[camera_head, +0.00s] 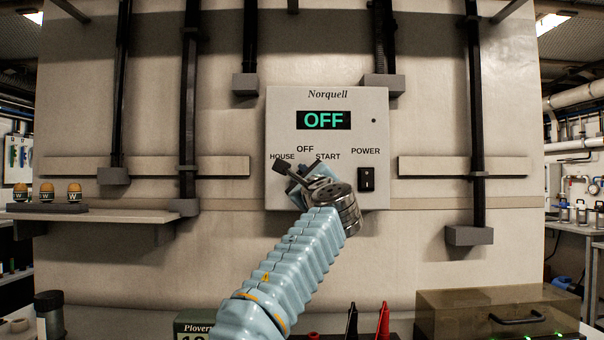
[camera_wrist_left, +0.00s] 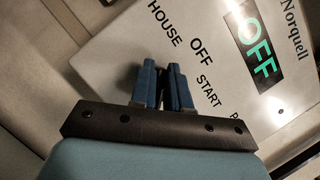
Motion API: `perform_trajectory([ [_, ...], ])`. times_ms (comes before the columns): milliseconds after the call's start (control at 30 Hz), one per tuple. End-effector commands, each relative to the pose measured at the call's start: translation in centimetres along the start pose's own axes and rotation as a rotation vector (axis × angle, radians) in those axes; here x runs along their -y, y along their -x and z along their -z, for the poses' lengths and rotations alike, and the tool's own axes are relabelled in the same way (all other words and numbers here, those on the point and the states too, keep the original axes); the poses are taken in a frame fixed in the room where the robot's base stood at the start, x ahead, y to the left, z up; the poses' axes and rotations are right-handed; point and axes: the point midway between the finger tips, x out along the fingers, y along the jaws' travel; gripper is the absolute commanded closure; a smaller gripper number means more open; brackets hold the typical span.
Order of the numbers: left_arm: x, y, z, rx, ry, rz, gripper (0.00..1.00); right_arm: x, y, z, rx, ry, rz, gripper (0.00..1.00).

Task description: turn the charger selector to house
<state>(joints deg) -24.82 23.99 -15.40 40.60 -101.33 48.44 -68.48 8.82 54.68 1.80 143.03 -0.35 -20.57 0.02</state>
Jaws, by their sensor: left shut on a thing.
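The charger panel (camera_head: 250,0) is not what I mark here; the pale Norquell charger box (camera_head: 280,120) is on the wall, its display (camera_head: 323,120) reading OFF in green. HOUSE, OFF and START labels are printed below it. My left gripper (camera_head: 307,169) is at the selector's place under these labels and hides the selector in the head view. In the left wrist view, the blue fingers of the left gripper (camera_wrist_left: 163,80) are close together, with a narrow dark part, likely the selector (camera_wrist_left: 162,84), between them. The selector's exact angle is hidden. My right gripper is not in view.
A black POWER rocker switch (camera_head: 367,179) is right of my wrist. A shelf (camera_head: 95,215) with several orange-topped items is at left. A brown case (camera_head: 490,308) and red and black clamps (camera_head: 383,320) are low in front. Dark conduits run down the wall.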

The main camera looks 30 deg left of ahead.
Motion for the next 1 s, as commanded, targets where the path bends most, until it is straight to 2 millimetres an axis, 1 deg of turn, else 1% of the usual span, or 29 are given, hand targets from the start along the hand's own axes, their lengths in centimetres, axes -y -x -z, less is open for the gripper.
perform_trajectory([
  [533, -0.1, 0.0, -0.01, 0.0, 0.029, -0.013, 1.0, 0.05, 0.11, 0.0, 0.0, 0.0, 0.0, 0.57],
  [567, -0.09, 0.0, -0.01, 0.0, 0.029, -0.013, 0.83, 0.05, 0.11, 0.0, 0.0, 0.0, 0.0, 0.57],
  [700, -0.09, 0.0, -0.01, 0.0, 0.028, -0.013, 0.61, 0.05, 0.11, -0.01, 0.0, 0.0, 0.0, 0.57],
  [733, -0.09, 0.0, -0.01, 0.0, 0.028, -0.013, 0.58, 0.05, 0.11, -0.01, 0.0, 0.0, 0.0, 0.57],
  [1000, -0.08, 0.11, 0.03, 0.0, 0.028, -0.011, 0.58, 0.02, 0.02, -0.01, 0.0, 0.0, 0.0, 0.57],
])
